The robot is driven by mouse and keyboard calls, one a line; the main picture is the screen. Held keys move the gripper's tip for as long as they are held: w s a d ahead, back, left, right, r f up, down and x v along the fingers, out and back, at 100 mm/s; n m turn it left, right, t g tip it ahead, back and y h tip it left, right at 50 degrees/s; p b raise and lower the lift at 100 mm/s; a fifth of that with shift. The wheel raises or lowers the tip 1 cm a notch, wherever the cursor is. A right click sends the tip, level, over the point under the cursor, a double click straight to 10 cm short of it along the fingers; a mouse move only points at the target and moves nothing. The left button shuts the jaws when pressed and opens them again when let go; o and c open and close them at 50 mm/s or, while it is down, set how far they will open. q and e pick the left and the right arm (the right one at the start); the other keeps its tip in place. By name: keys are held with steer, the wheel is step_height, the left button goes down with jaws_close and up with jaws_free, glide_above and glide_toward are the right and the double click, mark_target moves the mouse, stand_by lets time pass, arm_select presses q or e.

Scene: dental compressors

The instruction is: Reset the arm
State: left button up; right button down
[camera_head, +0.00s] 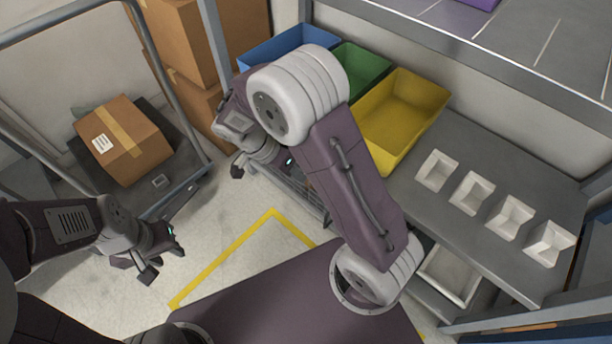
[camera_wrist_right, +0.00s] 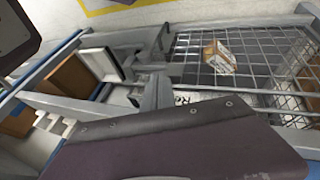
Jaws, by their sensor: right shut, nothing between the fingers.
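My right arm reaches up across the middle of the head view and bends down at its far end.
A cardboard box (camera_head: 123,140) sits on a cart (camera_head: 185,185) at left. Floor with yellow tape (camera_head: 225,262) is clear between.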

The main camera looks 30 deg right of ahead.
steer(key=shift+a+r, duration=0.2)
steer(key=shift+r, duration=0.25)
steer(key=s+d+r+m+y+p, duration=0.1)
steer(key=s+d+r+m+p, duration=0.1)
steer(key=d+r+p, duration=0.3)
steer(key=s+a+r+n+t+y, duration=0.1)
steer(key=s+a+n+y, duration=0.1)
steer(key=s+n+y, duration=0.3)
step_height(320, 180, up, 36)
steer(key=a+n+t+p, duration=0.2)
steer(key=n+p, duration=0.7)
steer(key=p, duration=2.8)
steer(key=shift+s+r+n, duration=0.2)
steer(key=shift+r+n, duration=0.05)
steer(key=shift+n, duration=0.05)
